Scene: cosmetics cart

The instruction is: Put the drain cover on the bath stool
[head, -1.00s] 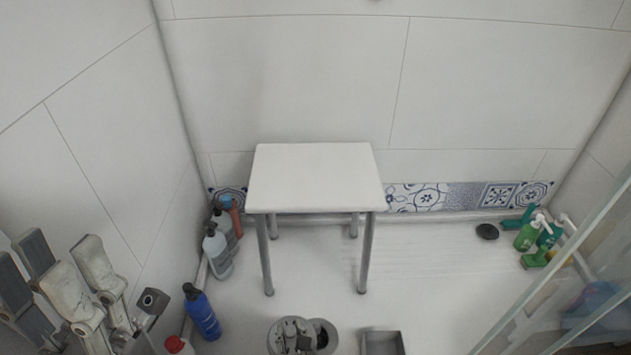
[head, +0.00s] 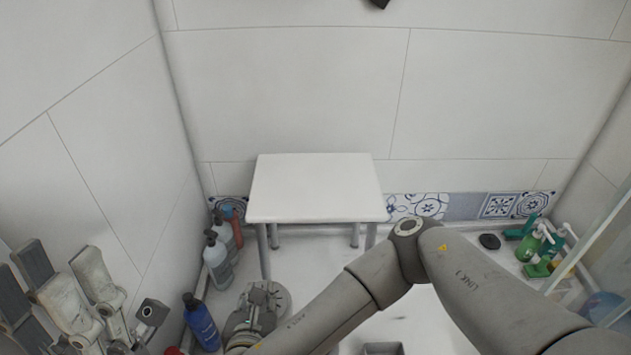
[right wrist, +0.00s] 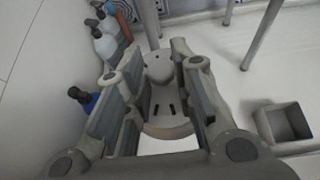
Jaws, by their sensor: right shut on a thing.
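The bath stool (head: 315,185) has a white rectangular seat on grey metal legs, upright against the back wall, its seat bare. My right gripper (head: 262,293) is in front of the stool and below its seat, shut on a grey round piece (head: 281,301) that looks like the drain cover. In the right wrist view, the grey piece (right wrist: 158,68) shows between the fingers of the right gripper (right wrist: 148,60); its outline is partly hidden. My left gripper (head: 62,265) stands at the left edge, fingers apart, empty and away from the stool.
Grey-blue bottles (head: 217,260) stand left of the stool, with a blue bottle (head: 201,322) nearer. A dark disc (head: 489,241) and green bottles (head: 530,245) are at the right. A grey open box (right wrist: 284,124) is on the floor. A glass panel is far right.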

